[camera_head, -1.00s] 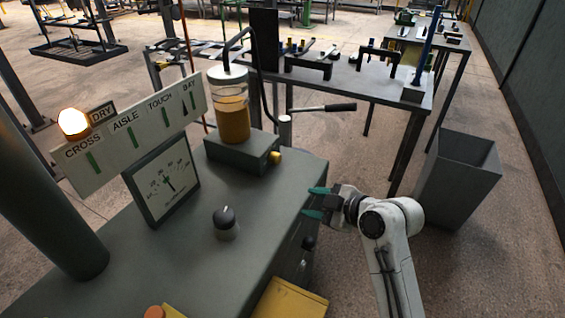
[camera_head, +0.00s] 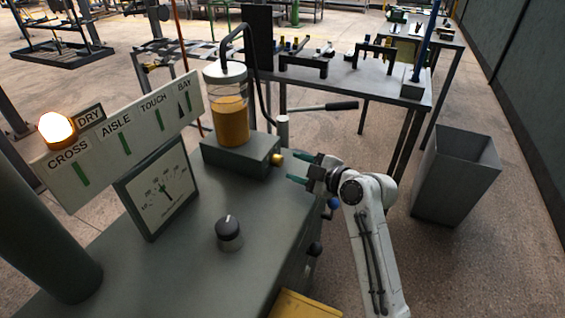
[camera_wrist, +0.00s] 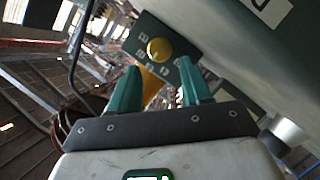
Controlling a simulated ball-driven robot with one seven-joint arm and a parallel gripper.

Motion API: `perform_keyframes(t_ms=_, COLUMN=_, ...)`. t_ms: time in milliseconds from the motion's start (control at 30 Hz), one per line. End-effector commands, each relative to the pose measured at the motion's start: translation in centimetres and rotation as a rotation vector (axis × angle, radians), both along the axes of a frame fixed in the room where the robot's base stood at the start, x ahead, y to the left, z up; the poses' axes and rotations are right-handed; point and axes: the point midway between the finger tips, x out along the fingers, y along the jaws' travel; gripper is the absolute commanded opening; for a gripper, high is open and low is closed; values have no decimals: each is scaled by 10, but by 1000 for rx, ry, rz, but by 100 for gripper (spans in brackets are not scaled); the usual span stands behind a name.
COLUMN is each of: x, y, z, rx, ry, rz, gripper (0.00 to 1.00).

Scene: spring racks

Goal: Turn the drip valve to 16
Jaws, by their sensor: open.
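The drip valve is a small yellow knob (camera_head: 277,160) on the right end of the dark green base (camera_head: 240,158) under a glass jar (camera_head: 229,115) of amber liquid. In the wrist view the round yellow knob (camera_wrist: 158,50) faces me on a dark panel with white numbers, too small to read surely. My gripper (camera_head: 299,167) is open, with green fingertips just right of the knob and apart from it. In the wrist view its two fingers (camera_wrist: 158,85) point toward the knob, which lies beyond and between them. Nothing is between the fingertips.
A dial gauge (camera_head: 161,190) and a black knob (camera_head: 229,231) stand on the green cabinet top. A sign board (camera_head: 122,138) with a lit lamp (camera_head: 57,129) is at left. A grey bin (camera_head: 455,180) stands on the floor at right, and a workbench (camera_head: 345,82) is behind.

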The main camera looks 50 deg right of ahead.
Motion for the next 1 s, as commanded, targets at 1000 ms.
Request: perform_keyframes(t_ms=1000, x=56, y=1, z=-16, rx=1, ry=1, rz=0, gripper=23)
